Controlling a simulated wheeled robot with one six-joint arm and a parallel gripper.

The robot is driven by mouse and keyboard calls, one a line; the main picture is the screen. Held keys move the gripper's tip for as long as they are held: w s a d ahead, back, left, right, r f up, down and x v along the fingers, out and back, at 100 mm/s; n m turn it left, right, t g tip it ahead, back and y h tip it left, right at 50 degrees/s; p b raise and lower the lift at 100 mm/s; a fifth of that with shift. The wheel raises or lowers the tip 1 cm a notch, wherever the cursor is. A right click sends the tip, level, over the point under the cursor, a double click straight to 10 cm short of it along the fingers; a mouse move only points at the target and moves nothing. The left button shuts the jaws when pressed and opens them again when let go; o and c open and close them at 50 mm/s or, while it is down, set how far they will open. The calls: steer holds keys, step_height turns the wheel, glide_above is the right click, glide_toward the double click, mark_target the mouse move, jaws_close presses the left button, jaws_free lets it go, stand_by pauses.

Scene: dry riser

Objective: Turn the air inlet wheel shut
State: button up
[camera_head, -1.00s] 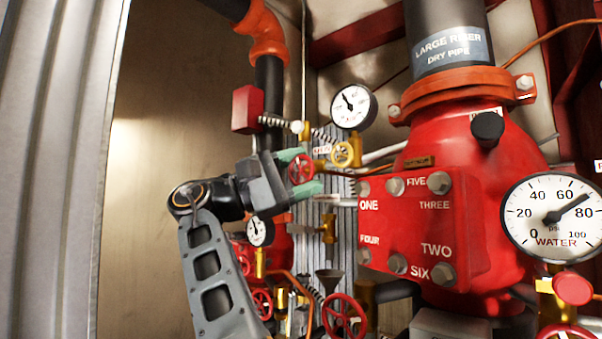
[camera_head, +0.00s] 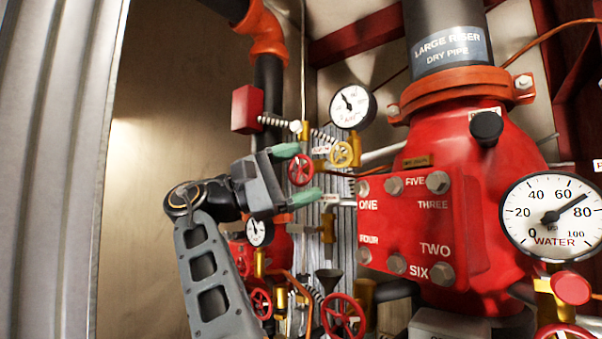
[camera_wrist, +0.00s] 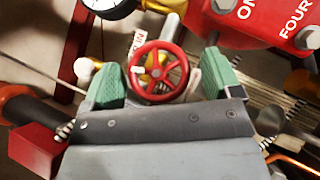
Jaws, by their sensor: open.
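A small red handwheel (camera_head: 300,170) with spokes sits on brass fittings left of the big red valve body. A white tag, partly readable, hangs by it. My gripper (camera_head: 303,172) is open, its green-padded fingers above and below the wheel in the head view. In the wrist view the red wheel (camera_wrist: 158,72) lies between the two green fingertips (camera_wrist: 162,78), with a gap on each side. I cannot tell whether the fingers reach past the rim in depth. The wheel's stem is partly hidden behind it.
The red valve body (camera_head: 420,225) stands further right. Lower down are a red handwheel (camera_head: 343,316), a small gauge (camera_head: 259,232) and a funnel. Bare wall (camera_head: 170,110) is at the left.

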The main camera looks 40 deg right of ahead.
steer(key=v, duration=1.1)
steer(key=shift+a, duration=0.25)
steer(key=shift+w+f, duration=0.1)
steer(key=shift+f, duration=0.05)
